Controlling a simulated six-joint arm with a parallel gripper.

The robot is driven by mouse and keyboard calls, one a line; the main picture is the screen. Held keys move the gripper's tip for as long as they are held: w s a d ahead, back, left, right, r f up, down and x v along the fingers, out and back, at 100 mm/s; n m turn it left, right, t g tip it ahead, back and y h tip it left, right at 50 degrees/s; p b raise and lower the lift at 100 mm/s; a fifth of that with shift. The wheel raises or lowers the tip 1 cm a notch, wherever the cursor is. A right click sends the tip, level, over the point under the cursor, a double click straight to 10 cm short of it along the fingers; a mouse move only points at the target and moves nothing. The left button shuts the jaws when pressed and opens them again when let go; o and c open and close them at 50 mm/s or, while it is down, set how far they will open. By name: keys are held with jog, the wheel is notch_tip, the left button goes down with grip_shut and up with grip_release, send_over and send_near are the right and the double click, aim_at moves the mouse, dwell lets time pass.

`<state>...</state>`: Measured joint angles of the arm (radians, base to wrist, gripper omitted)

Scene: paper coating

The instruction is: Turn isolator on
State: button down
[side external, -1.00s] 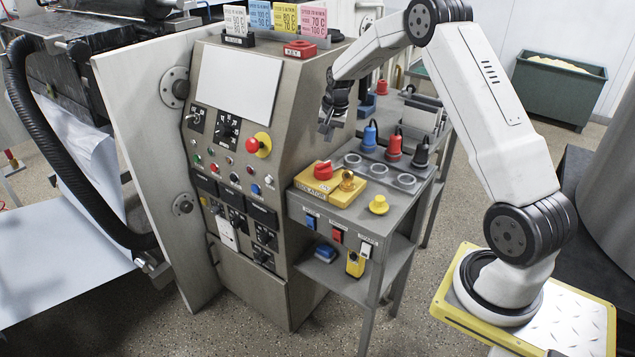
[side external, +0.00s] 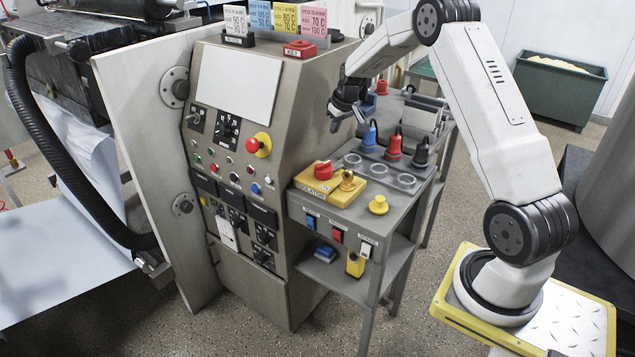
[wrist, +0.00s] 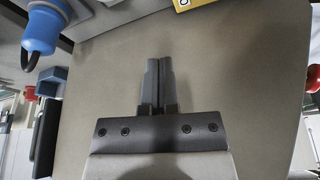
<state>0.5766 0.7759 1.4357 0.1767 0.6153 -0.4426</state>
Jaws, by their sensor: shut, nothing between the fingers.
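The isolator is a yellow block (side external: 330,190) with a red rotary knob (side external: 323,170) and a brass-coloured padlock-like piece (side external: 347,181) on top. It sits on the grey side table, against the control cabinet. My gripper (side external: 334,124) hangs above and behind the isolator, apart from it, close to the cabinet's side. In the wrist view my gripper (wrist: 158,62) has its fingers together and empty, in front of a plain grey-brown panel. A yellow edge (wrist: 190,4) shows at the top of the wrist view; the red knob is not visible there.
Blue (side external: 369,137), red (side external: 394,145) and dark (side external: 421,152) plugs stand at the table's back, near several ring sockets. The blue plug also shows in the wrist view (wrist: 42,32). A yellow button (side external: 379,204) sits at front right. The cabinet (side external: 300,110) stands left of the gripper.

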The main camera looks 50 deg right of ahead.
aim_at(329, 167)
jog(key=shift+f, duration=0.15)
jog(key=x, duration=0.8)
jog(key=shift+w+f, duration=0.2)
jog(key=shift+f, duration=0.6)
jog(key=shift+s+a, duration=0.2)
jog(key=shift+s, duration=0.7)
jog(key=shift+s+a, duration=0.25)
jog(key=shift+s, duration=0.65)
